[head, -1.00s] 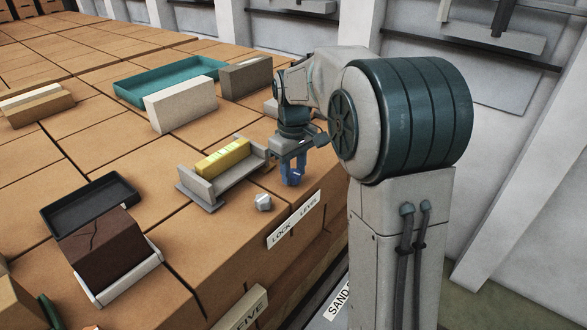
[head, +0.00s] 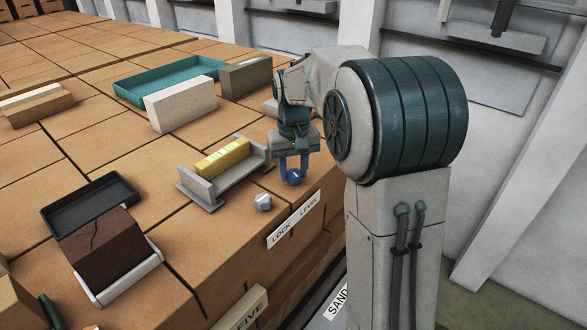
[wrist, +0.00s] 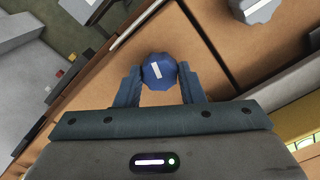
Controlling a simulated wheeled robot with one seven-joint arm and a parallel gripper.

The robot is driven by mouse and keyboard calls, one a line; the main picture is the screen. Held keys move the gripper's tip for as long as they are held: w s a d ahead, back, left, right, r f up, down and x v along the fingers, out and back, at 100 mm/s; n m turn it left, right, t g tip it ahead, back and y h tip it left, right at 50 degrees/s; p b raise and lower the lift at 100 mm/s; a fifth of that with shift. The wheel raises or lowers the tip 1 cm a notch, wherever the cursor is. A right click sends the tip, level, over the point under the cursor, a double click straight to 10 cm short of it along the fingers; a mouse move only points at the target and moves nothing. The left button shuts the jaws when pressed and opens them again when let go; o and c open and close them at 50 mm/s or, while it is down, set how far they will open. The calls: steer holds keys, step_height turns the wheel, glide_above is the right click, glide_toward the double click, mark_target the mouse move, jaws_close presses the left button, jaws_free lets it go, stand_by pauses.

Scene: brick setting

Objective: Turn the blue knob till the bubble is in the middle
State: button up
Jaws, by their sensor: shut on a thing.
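The blue knob (head: 295,177) stands near the table edge, behind the "LOCK LEVEL" label. My gripper (head: 293,172) reaches down over it and is shut on it. In the wrist view the blue knob (wrist: 159,71) shows a white mark and sits between the two fingers of my gripper (wrist: 160,80). The yellow level vial (head: 222,158) rests in a grey cradle; light lines show on it, but the bubble's place is too small to tell. The vial's corner also shows at the right edge of the wrist view.
A grey-white knob (head: 263,202) stands left of the blue knob, near the "LOCK LEVEL" label (head: 295,220). A white block (head: 181,105), a teal tray (head: 133,91), a black tray (head: 57,217) and a dark brick (head: 103,245) lie farther left.

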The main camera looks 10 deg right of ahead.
mark_target(293, 172)
steer(key=shift+r, duration=0.1)
steer(key=o, duration=1)
step_height(293, 172, up, 14)
steer(key=s+f+t, duration=0.1)
steer(key=s+f, duration=0.6)
steer(key=s, duration=0.5)
steer(key=s+f+t, duration=0.2)
steer(key=s+f, duration=0.5)
steer(key=s, duration=0.5)
